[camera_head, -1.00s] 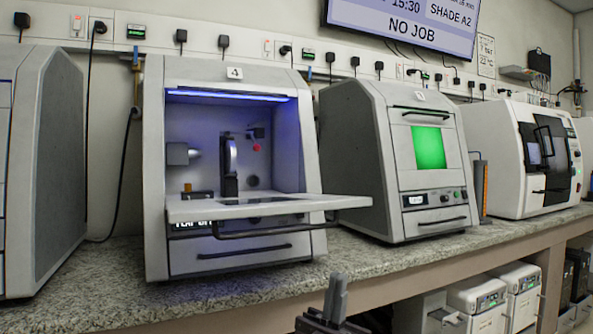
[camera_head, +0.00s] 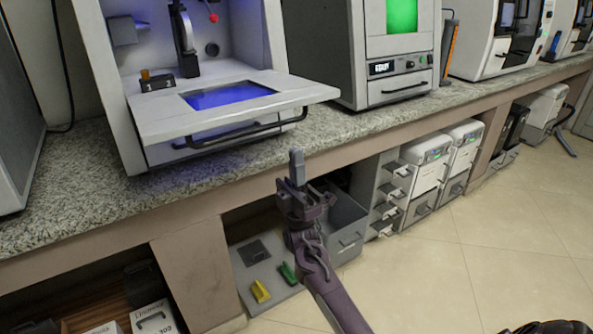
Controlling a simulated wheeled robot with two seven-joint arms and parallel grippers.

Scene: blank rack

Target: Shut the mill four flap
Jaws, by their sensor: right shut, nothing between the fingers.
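The mill four (camera_head: 118,100) stands on the counter at upper left in the head view. Its flap (camera_head: 168,115) is folded down and open, sticking out level over the counter's front edge. A blue-lit window (camera_head: 228,95) is set in the flap, and a dark bar handle (camera_head: 250,130) runs along its front edge. My right gripper (camera_head: 297,160) is shut and empty. It points upward in front of the counter edge, a little below and right of the handle, apart from it. My left gripper does not show.
The granite counter (camera_head: 75,185) has bare stone left of the mill. A neighbouring mill with a green window (camera_head: 401,15) stands to the right. Below are an open grey drawer (camera_head: 345,225), white units (camera_head: 432,165) and a shelf with boxes (camera_head: 152,318).

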